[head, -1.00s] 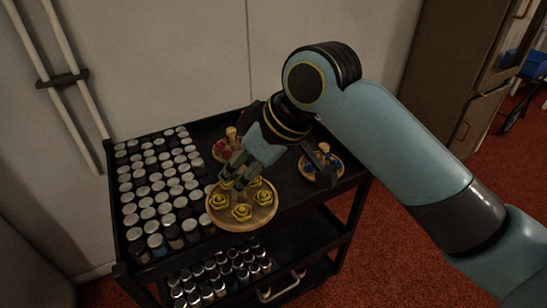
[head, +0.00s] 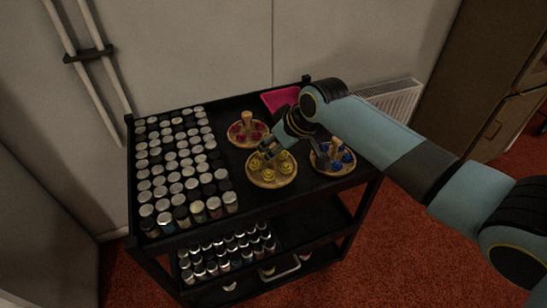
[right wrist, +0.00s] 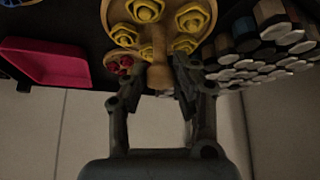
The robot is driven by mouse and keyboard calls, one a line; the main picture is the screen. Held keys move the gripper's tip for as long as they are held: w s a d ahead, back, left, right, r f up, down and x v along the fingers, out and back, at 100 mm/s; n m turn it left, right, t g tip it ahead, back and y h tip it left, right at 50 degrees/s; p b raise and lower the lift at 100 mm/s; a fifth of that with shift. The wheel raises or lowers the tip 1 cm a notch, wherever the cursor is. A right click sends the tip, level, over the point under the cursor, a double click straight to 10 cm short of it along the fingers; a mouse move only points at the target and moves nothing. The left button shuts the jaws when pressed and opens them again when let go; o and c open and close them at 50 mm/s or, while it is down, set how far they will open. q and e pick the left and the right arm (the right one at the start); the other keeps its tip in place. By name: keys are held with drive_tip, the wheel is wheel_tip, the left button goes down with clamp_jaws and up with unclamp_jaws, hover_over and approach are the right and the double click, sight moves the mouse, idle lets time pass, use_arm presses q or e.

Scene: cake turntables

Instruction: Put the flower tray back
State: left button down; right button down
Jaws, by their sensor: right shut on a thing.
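The flower tray with yellow flowers is a round wooden disc (head: 272,186) with a central peg. In the head view it is over the cart's top shelf, between the red-flower tray (head: 233,141) and the blue-flower tray (head: 341,171). My right gripper (head: 267,150) is shut on its wooden peg. In the right wrist view the fingers (right wrist: 161,75) close around the peg, with the yellow tray (right wrist: 166,12) beyond them. I cannot tell whether the tray touches the shelf. My left gripper is not in view.
The black cart (head: 236,222) carries several rows of lidded jars (head: 175,170) on the left of its top shelf, close to the yellow tray. A pink bin (head: 281,98) is at the back. More jars stand on the lower shelf (head: 228,254). A radiator (head: 393,97) is behind.

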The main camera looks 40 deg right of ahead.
sight(274, 162)
drive_tip(key=shift+f, duration=1.7)
drive_tip(key=shift+f, duration=0.15)
drive_tip(key=c, duration=1)
unclamp_jaws()
drive_tip(key=shift+c, duration=0.2)
drive_tip(key=shift+s+r, duration=0.2)
drive_tip(key=shift+r, duration=0.15)
drive_tip(key=p+v, duration=0.1)
drive_tip(key=v, duration=1)
drive_tip(key=shift+r+p, duration=0.2)
drive_tip(key=shift+p, duration=0.1)
drive_tip(key=shift+s, duration=0.15)
